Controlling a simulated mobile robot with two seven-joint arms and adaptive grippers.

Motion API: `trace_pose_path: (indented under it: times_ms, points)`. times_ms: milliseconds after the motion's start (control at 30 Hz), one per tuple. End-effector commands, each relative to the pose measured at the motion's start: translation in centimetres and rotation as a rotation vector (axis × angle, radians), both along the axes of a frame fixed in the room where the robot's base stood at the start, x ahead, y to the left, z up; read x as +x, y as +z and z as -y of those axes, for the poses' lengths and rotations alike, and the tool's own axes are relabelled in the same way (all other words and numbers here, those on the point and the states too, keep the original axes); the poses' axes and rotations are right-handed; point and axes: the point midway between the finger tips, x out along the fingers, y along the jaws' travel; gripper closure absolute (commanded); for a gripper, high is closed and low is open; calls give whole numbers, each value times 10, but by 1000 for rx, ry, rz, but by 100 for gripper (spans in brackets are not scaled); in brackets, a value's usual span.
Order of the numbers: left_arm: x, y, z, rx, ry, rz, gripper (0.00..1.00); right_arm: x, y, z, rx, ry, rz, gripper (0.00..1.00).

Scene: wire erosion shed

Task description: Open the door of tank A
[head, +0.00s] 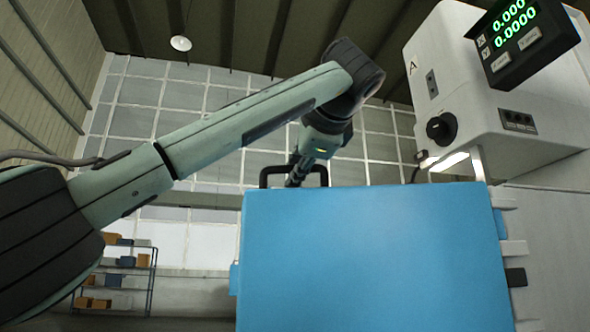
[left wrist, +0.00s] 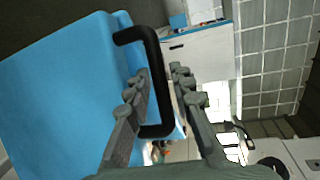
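The door of tank A (head: 370,260) is a large plain blue panel in front of the machine marked A. In the left wrist view the blue door (left wrist: 62,88) fills the left side. Its black bar handle (head: 265,174) stands at its top edge, and it arches across the left wrist view (left wrist: 152,50). My left gripper (head: 293,181) reaches down to the handle from above. In the left wrist view its two fingers (left wrist: 160,72) are apart, one on each side of the handle bar, with a gap visible on the right. My right gripper is not in view.
The white machine head (head: 480,85) with a black knob (head: 441,128) and a digital readout (head: 515,38) overhangs at the right. A shelf rack with boxes (head: 118,262) stands far back on the left. Open floor shows between rack and tank.

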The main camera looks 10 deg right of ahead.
Motion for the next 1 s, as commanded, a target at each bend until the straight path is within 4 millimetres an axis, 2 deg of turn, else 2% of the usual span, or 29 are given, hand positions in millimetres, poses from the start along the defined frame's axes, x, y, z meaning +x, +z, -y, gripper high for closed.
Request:
trace_pose_path:
  times_ms: [167,500,633,800,1000]
  points:
    - [-13,3,2,0,-1,2,78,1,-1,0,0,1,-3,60]
    - [-81,16,13,0,-1,3,78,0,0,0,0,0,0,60]
    - [-101,19,16,0,-1,3,78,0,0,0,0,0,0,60]
    - [-115,21,18,1,-1,0,78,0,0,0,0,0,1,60]
    - [-117,21,18,0,-1,0,78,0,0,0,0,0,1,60]
